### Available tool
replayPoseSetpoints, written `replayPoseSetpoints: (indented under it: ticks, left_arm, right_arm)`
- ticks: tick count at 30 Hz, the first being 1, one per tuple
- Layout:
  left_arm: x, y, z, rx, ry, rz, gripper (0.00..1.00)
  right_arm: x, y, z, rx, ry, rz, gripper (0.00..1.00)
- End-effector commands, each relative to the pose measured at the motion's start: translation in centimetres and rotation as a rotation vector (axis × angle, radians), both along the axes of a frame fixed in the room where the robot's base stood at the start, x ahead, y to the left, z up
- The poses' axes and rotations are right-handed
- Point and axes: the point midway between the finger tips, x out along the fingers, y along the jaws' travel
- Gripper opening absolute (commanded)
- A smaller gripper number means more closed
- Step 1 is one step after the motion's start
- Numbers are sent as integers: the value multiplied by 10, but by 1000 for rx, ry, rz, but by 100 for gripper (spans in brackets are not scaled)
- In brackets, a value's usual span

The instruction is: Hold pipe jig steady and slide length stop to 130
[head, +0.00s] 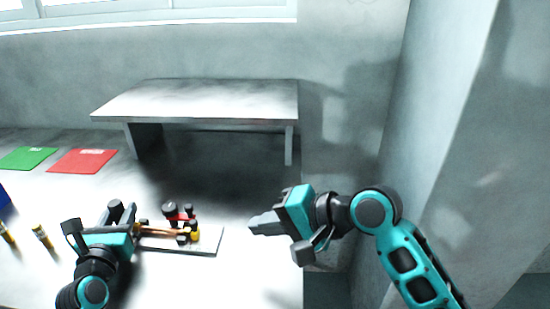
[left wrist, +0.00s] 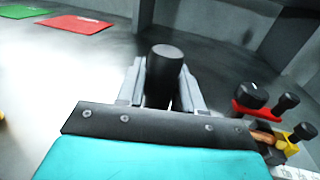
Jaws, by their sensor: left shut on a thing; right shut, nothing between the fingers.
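The pipe jig (head: 207,243) is a flat plate on the white table, with a copper pipe (head: 162,233) along it. A red part with black knobs (head: 180,216) and a yellow part with a black knob (head: 195,235) sit toward its right end. I cannot tell which part is the length stop, nor read its scale. My left gripper (head: 122,214) is shut on an upright black handle (left wrist: 164,72) at the jig's left end; its fingers flank it in the left wrist view. My right gripper (head: 258,224) is shut and empty, right of the jig and apart from it.
A green mat (head: 27,158) and a red mat (head: 83,161) lie at the back left. Two yellow-and-black items (head: 42,237) (head: 6,233) and a blue edge (head: 4,200) are at the left. A grey bench (head: 205,100) stands behind; a wall (head: 435,130) rises at right.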

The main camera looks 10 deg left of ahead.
Motion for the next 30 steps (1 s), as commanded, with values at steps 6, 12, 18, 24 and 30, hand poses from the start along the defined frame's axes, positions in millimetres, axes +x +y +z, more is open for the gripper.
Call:
replayPoseSetpoints:
  ticks: [6, 12, 18, 24, 30]
  left_arm:
    - [0, 1, 0, 2, 0, 2, 43]
    - [0, 1, 0, 2, 1, 1, 62]
    - [0, 0, 0, 2, 1, 1, 66]
    - [-6, -2, 0, 2, 1, 1, 66]
    - [-35, -11, -2, 1, 4, 1, 66]
  right_arm:
    - [0, 0, 0, 0, 0, 0, 0]
    - [0, 0, 0, 0, 0, -1, 0]
    - [0, 0, 0, 0, 0, -1, 0]
    - [0, 0, 0, 0, 0, -1, 0]
    - [0, 0, 0, 0, 0, -1, 0]
